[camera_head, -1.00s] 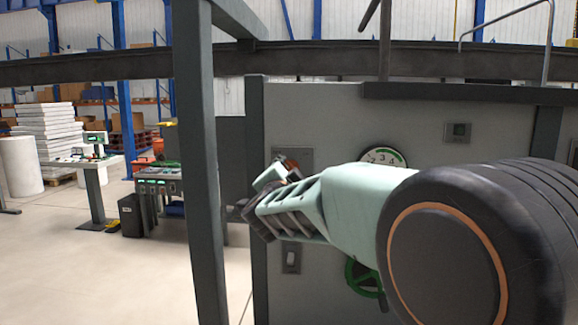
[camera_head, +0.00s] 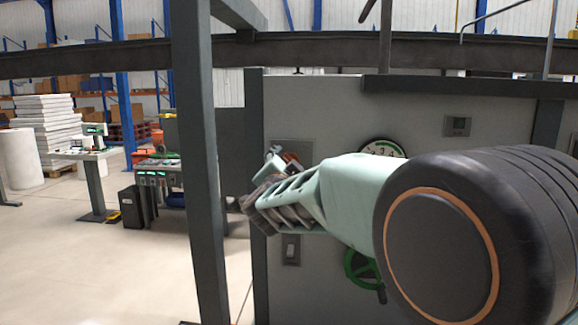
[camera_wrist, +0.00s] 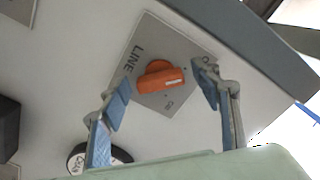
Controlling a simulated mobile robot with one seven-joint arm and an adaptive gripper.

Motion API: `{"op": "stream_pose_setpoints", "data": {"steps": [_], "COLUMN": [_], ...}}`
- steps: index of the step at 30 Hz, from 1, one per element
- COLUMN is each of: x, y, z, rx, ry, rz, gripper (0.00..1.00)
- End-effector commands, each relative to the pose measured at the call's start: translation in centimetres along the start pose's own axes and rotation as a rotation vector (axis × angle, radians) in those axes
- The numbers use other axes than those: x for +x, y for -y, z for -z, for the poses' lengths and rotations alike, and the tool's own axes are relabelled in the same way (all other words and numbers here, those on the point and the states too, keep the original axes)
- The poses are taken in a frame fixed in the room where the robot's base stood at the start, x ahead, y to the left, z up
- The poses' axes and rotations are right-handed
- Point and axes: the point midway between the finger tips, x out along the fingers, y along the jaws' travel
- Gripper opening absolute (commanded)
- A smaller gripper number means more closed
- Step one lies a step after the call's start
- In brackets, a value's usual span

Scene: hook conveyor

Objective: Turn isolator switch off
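The isolator switch is an orange rotary knob (camera_wrist: 160,77) on a grey square plate (camera_wrist: 180,100) with "LINE" lettering, fixed to a pale panel. A white mark shows on the right end of the knob. In the head view the switch plate (camera_head: 299,149) is partly covered by my gripper (camera_head: 262,193). In the wrist view my gripper (camera_wrist: 164,76) is open, with one blue-padded finger to the left of the knob and one to the right. The knob lies between the fingertips in the picture, with gaps on both sides. I cannot tell the distance to the panel.
A round gauge (camera_head: 383,148) and green handwheel (camera_head: 362,268) are to the right, partly behind my arm. A dark post (camera_head: 200,180) stands close to the left of my gripper.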

Motion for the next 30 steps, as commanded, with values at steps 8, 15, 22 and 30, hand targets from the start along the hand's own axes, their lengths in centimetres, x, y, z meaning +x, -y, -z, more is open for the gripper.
{"op": "stream_pose_setpoints", "data": {"steps": [8, 15, 22, 30], "x": [-0.3, -3.5, -6.7, -7.6], "y": [0.0, 0.1, 0.0, 0.0], "z": [-0.1, -0.1, 0.0, -0.1], "rx": [0.001, 0.001, 0.001, 0.000], "ry": [0.002, 0.003, 0.002, 0.001], "rz": [0.000, 0.002, 0.001, 0.000], "gripper": [0.58, 0.58, 0.58, 0.58]}}
